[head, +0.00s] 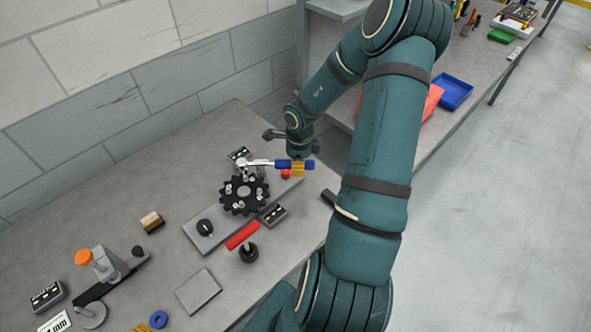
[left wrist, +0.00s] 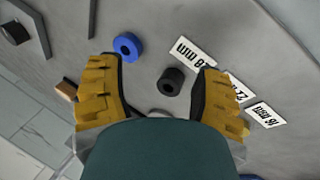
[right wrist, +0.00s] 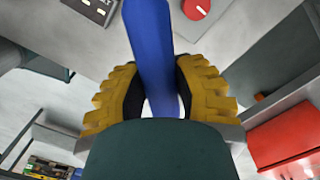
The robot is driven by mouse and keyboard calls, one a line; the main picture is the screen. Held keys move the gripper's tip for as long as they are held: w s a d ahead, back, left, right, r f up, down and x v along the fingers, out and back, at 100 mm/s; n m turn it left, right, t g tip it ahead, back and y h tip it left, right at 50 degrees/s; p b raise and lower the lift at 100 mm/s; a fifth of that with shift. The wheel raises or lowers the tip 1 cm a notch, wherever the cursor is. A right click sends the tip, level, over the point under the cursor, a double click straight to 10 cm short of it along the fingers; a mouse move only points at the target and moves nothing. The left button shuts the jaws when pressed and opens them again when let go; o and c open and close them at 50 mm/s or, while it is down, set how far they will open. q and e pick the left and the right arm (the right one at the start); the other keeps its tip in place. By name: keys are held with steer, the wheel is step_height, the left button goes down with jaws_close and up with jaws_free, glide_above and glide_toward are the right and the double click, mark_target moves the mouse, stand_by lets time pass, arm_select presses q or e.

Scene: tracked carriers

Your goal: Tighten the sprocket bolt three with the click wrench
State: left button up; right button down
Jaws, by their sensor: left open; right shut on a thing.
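The black toothed sprocket (head: 236,204) lies on a grey base plate (head: 205,241) and bears several upright bolts. My right gripper (head: 299,168) is shut on the blue handle of the click wrench (head: 283,164), which shows large between its fingers in the right wrist view (right wrist: 152,50). The wrench lies roughly level, its silver head at the sprocket's back edge, over a bolt there. I cannot tell which numbered bolt this is or whether the head is seated. My left gripper (left wrist: 160,88) is open and empty above the bench, near a black socket (left wrist: 171,81).
A blue ring (left wrist: 128,46) and white size labels (left wrist: 193,52) lie by the left gripper. A red-handled tool (head: 242,235) and a small dark box (head: 272,214) stand before the sprocket. A red button (head: 286,174) is below the wrench handle.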

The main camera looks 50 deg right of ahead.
steer(key=shift+f, duration=1.55)
stand_by(3.1)
stand_by(0.4)
steer(key=c, duration=1.5)
jaws_free()
steer(key=shift+c, duration=0.2)
jaws_close()
arm_select(q)
steer(key=shift+f, duration=0.1)
arm_select(e)
steer(key=shift+s+a+m, duration=0.5)
steer(key=shift+a+m, duration=0.1)
steer(key=shift+a, duration=0.05)
steer(key=shift+a, duration=0.1)
arm_select(q)
steer(key=shift+f+b, duration=0.3)
steer(key=shift+b, duration=0.1)
arm_select(e)
steer(key=shift+s+a+m, duration=0.3)
steer(key=shift+a+m, duration=0.2)
steer(key=shift+a, duration=0.15)
